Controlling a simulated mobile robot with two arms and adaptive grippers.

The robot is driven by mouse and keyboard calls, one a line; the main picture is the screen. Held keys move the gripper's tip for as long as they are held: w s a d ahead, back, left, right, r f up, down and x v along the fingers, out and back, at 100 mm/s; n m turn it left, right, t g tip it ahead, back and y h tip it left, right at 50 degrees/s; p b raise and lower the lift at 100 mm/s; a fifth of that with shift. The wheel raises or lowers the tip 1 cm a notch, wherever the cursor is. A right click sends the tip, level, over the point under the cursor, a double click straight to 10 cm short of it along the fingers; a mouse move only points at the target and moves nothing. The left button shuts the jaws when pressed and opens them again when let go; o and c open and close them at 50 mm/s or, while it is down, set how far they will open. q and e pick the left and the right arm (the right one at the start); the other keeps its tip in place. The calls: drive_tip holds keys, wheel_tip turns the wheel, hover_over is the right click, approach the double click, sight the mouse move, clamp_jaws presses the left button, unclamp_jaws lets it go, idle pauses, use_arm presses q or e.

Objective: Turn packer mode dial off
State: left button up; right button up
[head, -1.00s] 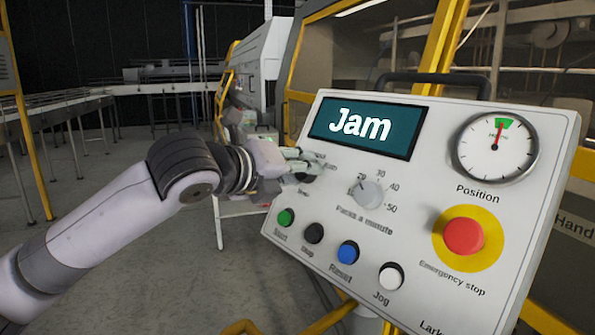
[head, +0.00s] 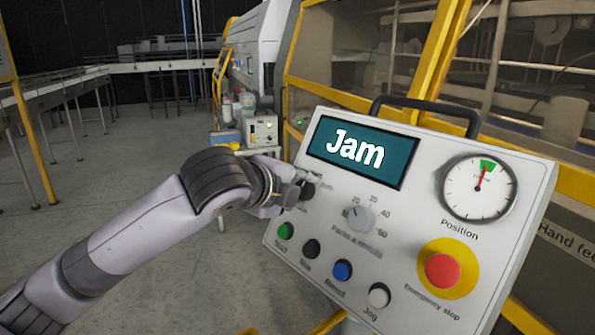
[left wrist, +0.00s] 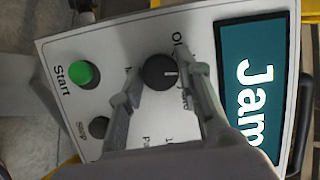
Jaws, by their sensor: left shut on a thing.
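The mode dial (left wrist: 160,72) is a round black knob on the white control panel (left wrist: 215,22). In the left wrist view its white mark points to the right of the picture, towards the display side. My left gripper (left wrist: 161,76) is shut on the dial, one finger on each side. In the head view my left gripper (head: 298,191) is at the panel's left part, below the display (head: 360,153), which reads "Jam". There the gripper mostly hides the dial and its labels. My right gripper does not show.
The panel also bears a grey packs-a-minute dial (head: 361,218), a green start button (head: 286,231), black, blue and white buttons, a red emergency stop (head: 443,270) and a position gauge (head: 478,188). A small table with boxes and bottles stands behind the panel's left edge.

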use_arm(q)
drive_tip(key=n+g+p, duration=0.1)
drive_tip(key=n+p, duration=0.1)
drive_tip(key=p, duration=0.1)
drive_tip(key=n+p, duration=0.3)
drive_tip(key=p, duration=0.1)
drive_tip(key=r+n+g+y+p, duration=0.1)
drive_tip(key=n+p, duration=0.2)
drive_tip(key=p, duration=0.1)
drive_tip(key=shift+w+g, duration=0.1)
drive_tip(key=shift+g, duration=0.2)
drive_tip(key=shift+w+f+n+g+p, duration=0.15)
drive_tip(key=shift+n+g+p, duration=0.1)
drive_tip(key=shift+n+p, duration=0.5)
drive_tip(key=shift+s+f+n+g+p, duration=0.1)
drive_tip(key=shift+n+g+p, duration=0.15)
drive_tip(key=shift+n+p, duration=0.45)
drive_tip(key=o, duration=1.1)
drive_tip(key=shift+o, duration=0.2)
drive_tip(key=v, duration=1.2)
